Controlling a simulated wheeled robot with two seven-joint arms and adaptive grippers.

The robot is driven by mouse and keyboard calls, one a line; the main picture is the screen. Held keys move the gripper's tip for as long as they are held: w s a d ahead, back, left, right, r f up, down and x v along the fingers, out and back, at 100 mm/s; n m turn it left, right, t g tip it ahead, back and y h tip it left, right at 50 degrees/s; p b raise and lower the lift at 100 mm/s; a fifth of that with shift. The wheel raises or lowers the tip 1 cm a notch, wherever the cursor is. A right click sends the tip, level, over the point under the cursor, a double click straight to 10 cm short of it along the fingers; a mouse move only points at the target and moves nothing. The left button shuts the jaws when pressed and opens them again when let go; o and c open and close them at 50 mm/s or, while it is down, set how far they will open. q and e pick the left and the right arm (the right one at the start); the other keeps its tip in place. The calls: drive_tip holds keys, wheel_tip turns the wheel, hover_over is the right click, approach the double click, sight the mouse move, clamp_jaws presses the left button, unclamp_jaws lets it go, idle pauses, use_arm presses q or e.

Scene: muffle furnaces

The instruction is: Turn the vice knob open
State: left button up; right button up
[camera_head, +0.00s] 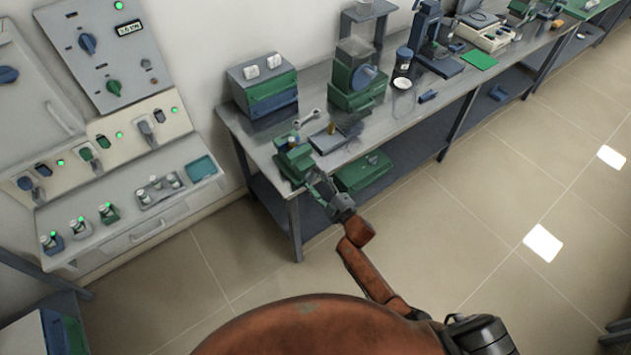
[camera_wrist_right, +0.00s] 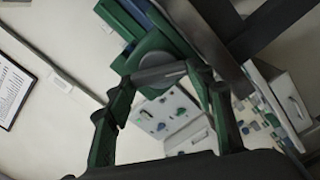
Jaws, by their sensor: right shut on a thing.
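The green vice (camera_head: 293,160) sits at the near left corner of the metal workbench. My right gripper (camera_head: 313,178) reaches up to the front of the vice from below. In the right wrist view my right gripper (camera_wrist_right: 163,80) has its two fingers on either side of the grey vice knob (camera_wrist_right: 160,73), a round end with a bar across it, and is shut on it. The vice's green body shows behind the knob. In the head view the knob is hidden by the gripper. My left gripper is not in view.
The workbench (camera_head: 405,115) holds a wrench (camera_head: 307,118), a small tray (camera_head: 328,138), a green machine (camera_head: 356,85) and a grey-green box (camera_head: 263,85) near the vice. A green case (camera_head: 363,172) is on the lower shelf. A control panel (camera_head: 105,50) stands left; the floor between is clear.

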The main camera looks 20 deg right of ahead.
drive_tip(key=shift+d+f, duration=0.1)
drive_tip(key=shift+f, duration=0.05)
drive_tip(key=o, duration=1.2)
drive_tip(key=shift+c, duration=0.2)
drive_tip(key=v, duration=1.2)
